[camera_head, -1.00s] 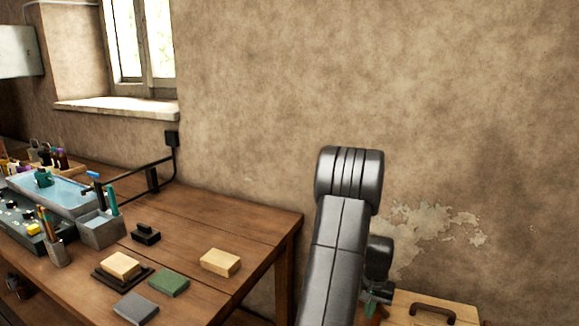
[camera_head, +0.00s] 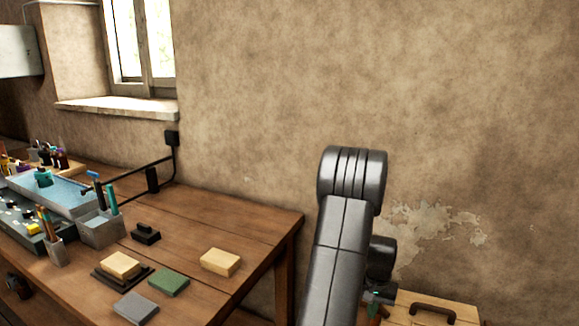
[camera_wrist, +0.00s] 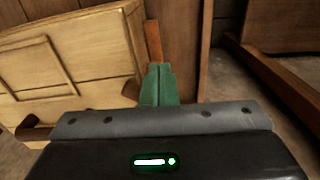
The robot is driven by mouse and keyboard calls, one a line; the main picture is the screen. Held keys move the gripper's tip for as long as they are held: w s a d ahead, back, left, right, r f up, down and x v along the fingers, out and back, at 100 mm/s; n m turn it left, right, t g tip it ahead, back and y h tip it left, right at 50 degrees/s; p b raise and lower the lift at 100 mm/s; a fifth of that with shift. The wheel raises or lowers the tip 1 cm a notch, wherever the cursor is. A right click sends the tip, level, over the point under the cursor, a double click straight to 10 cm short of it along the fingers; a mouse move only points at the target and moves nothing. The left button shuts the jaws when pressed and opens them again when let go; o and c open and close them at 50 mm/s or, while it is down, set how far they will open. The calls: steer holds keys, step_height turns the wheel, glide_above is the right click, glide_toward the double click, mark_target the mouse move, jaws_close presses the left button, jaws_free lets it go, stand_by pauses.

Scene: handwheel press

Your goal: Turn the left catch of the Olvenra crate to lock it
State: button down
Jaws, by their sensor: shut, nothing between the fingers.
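The wooden crate (camera_head: 405,303) stands low at the bottom right of the head view, its dark handle (camera_head: 433,313) on top. In the wrist view the pale wooden crate (camera_wrist: 75,55) fills the left side. My gripper (camera_wrist: 158,70) has green fingers, shut together and empty, beside the crate's right edge. An orange-brown strip (camera_wrist: 153,40) stands just beyond the fingertips, possibly the left catch. I cannot tell whether the fingers touch it. My gripper body hides the crate's near edge.
A wooden workbench (camera_head: 190,225) stands left of my arm, with several blocks, a pen cup (camera_head: 54,252) and a blue-topped tray (camera_head: 65,195) on it. A plastered wall stands behind. In the wrist view, a wooden beam (camera_wrist: 285,90) lies at right, with floor between.

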mark_target(383, 314)
steer(key=shift+s+d, duration=0.2)
steer(key=shift+d, duration=0.05)
steer(key=shift+s+d, duration=0.15)
steer(key=shift+d, duration=0.35)
steer(key=shift+s+d, duration=0.15)
steer(key=shift+d, duration=0.35)
steer(key=shift+s, duration=0.2)
steer(key=shift+s, duration=0.2)
step_height(383, 314, up, 6)
steer(key=p, duration=0.3)
stand_by(0.4)
